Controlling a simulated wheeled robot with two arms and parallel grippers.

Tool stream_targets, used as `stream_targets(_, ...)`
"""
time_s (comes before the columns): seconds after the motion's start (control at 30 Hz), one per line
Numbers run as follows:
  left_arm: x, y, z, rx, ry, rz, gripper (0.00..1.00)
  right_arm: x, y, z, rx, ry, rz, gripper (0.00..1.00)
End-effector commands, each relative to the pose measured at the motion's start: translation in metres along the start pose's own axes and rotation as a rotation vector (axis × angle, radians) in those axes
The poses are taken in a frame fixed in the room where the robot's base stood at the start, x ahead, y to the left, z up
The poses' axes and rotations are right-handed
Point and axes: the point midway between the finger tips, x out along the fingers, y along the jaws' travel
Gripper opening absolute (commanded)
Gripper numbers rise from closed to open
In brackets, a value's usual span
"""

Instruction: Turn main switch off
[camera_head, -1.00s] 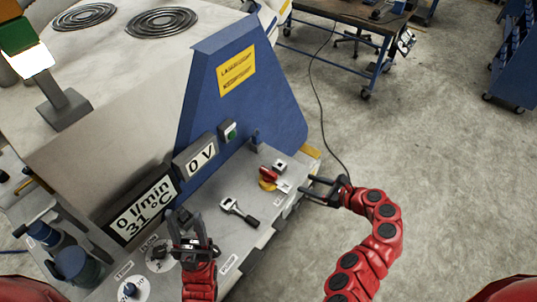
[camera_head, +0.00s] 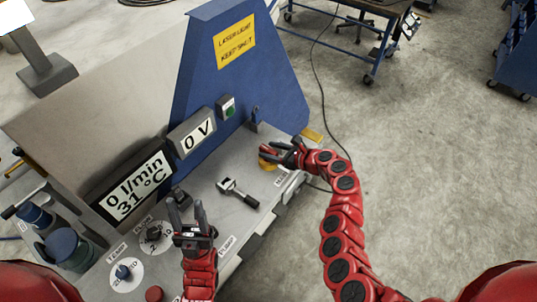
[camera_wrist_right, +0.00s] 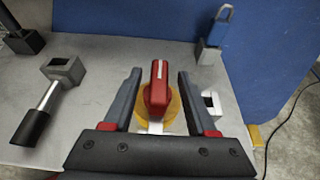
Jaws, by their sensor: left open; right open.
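The main switch is a red handle (camera_wrist_right: 158,90) on a round yellow base (camera_wrist_right: 172,108), on the grey panel. In the right wrist view the handle stands between the fingers of my open right gripper (camera_wrist_right: 157,98), with a gap on both sides. In the head view my right gripper (camera_head: 278,152) is over the switch and hides much of it; part of the yellow base (camera_head: 265,163) shows. My left gripper (camera_head: 188,212) is open and empty above the panel's near left part.
A lever with a black grip (camera_head: 238,193) lies left of the switch. Displays reading 0 V (camera_head: 197,136) and 0 l/min, 31 °C (camera_head: 137,187) stand at the back. Knobs (camera_head: 123,272) sit near my left gripper.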

Motion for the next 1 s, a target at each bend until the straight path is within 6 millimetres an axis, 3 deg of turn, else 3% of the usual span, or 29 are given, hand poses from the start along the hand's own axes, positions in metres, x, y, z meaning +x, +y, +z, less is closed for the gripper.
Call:
stream_targets(0.13,-0.0066,0.0004,0.0011,0.0,0.0,0.0,0.5,0.0099,0.0011,-0.0016,0.002,0.001,0.001,0.57)
stream_targets(0.4,-0.0059,0.0003,0.001,0.0,0.0,0.0,0.5,0.0105,0.0009,0.0,0.002,0.001,0.0,0.57)
stream_targets(0.73,-0.0059,0.0003,0.001,0.0,0.0,0.0,0.5,0.0103,0.0007,0.0,0.001,0.001,0.0,0.0)
stream_targets(1.0,-0.006,0.0003,0.001,0.0,0.0,0.0,0.5,0.0102,0.0006,0.0001,0.001,0.0,0.0,0.0)
